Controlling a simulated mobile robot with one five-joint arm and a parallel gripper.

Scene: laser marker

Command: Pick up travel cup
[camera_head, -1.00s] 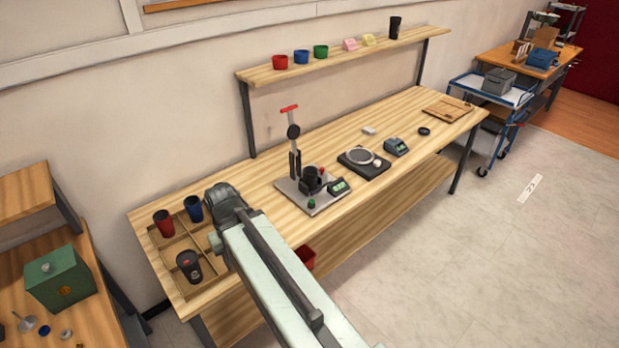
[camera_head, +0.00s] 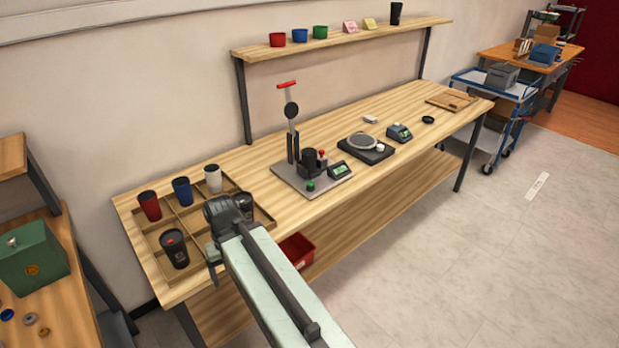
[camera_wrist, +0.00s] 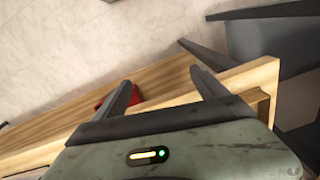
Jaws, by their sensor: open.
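Travel cups stand upright in a divided wooden tray (camera_head: 152,222) at the left end of the bench. Another black cup (camera_head: 396,13) stands on the shelf. My gripper (camera_wrist: 164,78) is open, with nothing visible between its fingers. In the head view my arm's end is at the tray's right side, right of the black cup, and hides part of the tray.
A lever press (camera_head: 306,168), a scale (camera_head: 366,148) and a small display device (camera_head: 399,132) stand on the bench (camera_head: 270,150). A red bin (camera_head: 297,250) sits below the bench edge. The shelf (camera_head: 345,37) holds several small cups.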

